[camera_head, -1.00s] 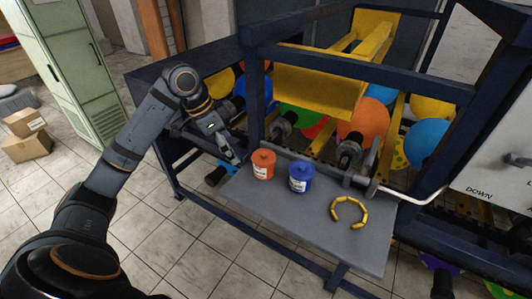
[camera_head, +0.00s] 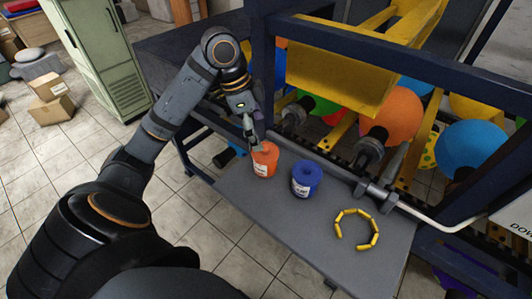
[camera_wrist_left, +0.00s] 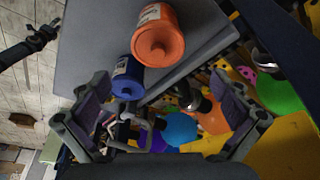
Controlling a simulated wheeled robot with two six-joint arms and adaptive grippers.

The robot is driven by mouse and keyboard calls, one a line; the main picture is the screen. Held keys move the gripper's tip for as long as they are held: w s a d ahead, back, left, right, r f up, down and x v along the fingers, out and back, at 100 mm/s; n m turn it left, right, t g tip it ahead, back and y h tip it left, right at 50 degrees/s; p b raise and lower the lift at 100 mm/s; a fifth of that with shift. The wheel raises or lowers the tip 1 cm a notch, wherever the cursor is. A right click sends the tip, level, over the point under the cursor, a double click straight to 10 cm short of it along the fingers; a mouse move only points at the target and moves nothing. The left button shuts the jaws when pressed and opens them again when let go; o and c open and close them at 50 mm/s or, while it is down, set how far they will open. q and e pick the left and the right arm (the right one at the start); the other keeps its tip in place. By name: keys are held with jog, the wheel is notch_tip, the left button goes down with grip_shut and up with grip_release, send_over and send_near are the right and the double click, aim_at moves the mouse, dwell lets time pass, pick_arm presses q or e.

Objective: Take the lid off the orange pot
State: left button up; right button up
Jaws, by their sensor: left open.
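The orange pot (camera_head: 265,163) stands on the grey shelf (camera_head: 290,240), with a white label on its side. Its orange lid with a central knob is on it, seen from above in the left wrist view (camera_wrist_left: 159,45). My left gripper (camera_head: 252,134) is just above and behind the pot in the head view, partly overlapping its top edge. In the left wrist view its fingers (camera_wrist_left: 166,105) are wide apart with nothing between them held, and the pot lies beyond the fingertips. I cannot tell whether a finger touches the lid. My right gripper is not in view.
A blue pot (camera_head: 306,180) stands close to the right of the orange one. A ring of yellow pieces (camera_head: 357,230) lies farther right on the shelf. The dark blue machine frame (camera_head: 263,75) and yellow beam (camera_head: 340,80) rise behind. The shelf's front is clear.

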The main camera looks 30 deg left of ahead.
aim_at(265, 151)
pick_arm(q)
jog(key=shift+f+b, duration=0.5)
jog(key=shift+f, duration=0.15)
jog(key=x, duration=0.3)
jog(key=shift+s+d+f, duration=0.1)
jog(key=shift+s+f, duration=0.05)
jog(key=shift+s, duration=0.05)
jog(key=shift+w+f, duration=0.1)
jog(key=shift+f, duration=0.15)
jog(key=c, duration=0.9)
jog(key=shift+c, duration=0.3)
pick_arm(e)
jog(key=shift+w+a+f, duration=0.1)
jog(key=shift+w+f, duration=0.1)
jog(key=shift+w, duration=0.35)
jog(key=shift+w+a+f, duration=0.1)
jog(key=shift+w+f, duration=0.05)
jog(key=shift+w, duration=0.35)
pick_arm(q)
jog(key=shift+c, duration=0.5)
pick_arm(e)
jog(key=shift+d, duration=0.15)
